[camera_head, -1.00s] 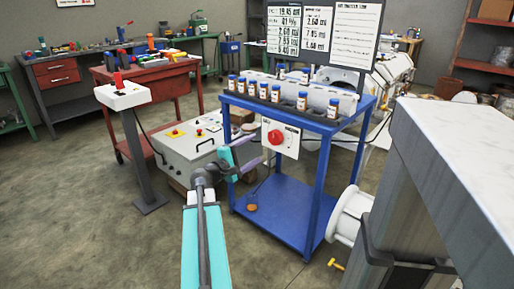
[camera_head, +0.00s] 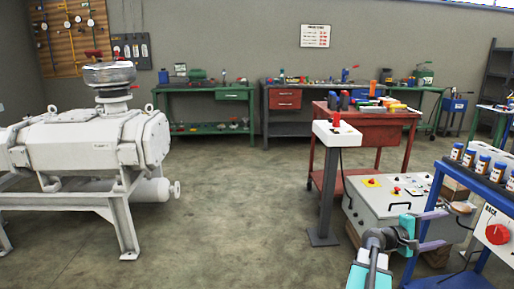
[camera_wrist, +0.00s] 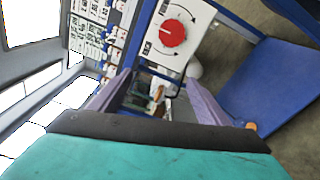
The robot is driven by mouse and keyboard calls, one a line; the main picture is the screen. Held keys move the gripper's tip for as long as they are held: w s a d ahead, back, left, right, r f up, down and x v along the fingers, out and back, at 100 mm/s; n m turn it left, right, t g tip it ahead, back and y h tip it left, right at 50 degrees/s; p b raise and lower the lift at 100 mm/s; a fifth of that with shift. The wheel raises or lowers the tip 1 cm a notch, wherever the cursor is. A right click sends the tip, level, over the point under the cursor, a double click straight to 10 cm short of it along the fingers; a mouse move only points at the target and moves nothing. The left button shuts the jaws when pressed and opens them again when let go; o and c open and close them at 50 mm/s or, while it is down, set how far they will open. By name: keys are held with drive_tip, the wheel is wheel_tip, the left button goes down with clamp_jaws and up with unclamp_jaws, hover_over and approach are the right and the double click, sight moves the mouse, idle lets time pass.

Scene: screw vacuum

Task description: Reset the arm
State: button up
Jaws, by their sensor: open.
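My arm, teal and grey, rises from the bottom right of the head view. My gripper (camera_head: 440,230) is at its end, with two purple fingers spread apart and nothing between them. In the wrist view my gripper (camera_wrist: 160,88) also shows open and empty, its fingers to either side of the lower middle. In the head view it is in front of the grey control box and left of the blue cart. I cannot tell how far it is from either.
The blue cart (camera_head: 470,184) carries several blue-capped bottles and a panel with a red knob (camera_head: 498,234). The grey control box (camera_head: 395,205), a pedestal with a red button (camera_head: 336,118) and a red cart (camera_head: 370,131) stand nearby. A white vacuum machine (camera_head: 90,145) stands left; open floor lies between.

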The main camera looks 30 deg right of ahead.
drive_tip(key=w+a+f+n+t+p, duration=0.35)
drive_tip(key=w+a, duration=0.25)
drive_tip(key=w, duration=0.5)
drive_tip(key=w+a+f+n+t+p, duration=0.2)
drive_tip(key=w+a+f+p, duration=0.2)
drive_tip(key=w+a, duration=0.45)
drive_tip(key=w+a+f+n+t+y+p, duration=0.1)
drive_tip(key=w+a+f+y+p, duration=0.2)
drive_tip(key=a+f, duration=0.45)
drive_tip(key=w+a+f+t+y+p, duration=0.15)
drive_tip(key=w+a+f+p, duration=0.35)
drive_tip(key=a, duration=0.5)
drive_tip(key=s+a+f+g+y+p, duration=0.1)
drive_tip(key=s+a+f+y+p, duration=0.2)
drive_tip(key=a, duration=0.7)
drive_tip(key=s+a+f+g+y+p, duration=0.1)
drive_tip(key=s+a+f+p, duration=0.1)
drive_tip(key=a+f, duration=0.5)
drive_tip(key=s+a+f+m+g+y+p, duration=0.1)
drive_tip(key=s+a+m+g+y, duration=0.1)
drive_tip(key=s+a+y, duration=0.2)
drive_tip(key=s+a+f+m+g+y+p, duration=0.1)
drive_tip(key=s+a+m+g+y, duration=0.1)
drive_tip(key=s+a, duration=0.9)
drive_tip(key=shift+s+a+m+y, duration=0.4)
drive_tip(key=shift+a+y, duration=0.45)
drive_tip(key=shift+a, duration=3.1)
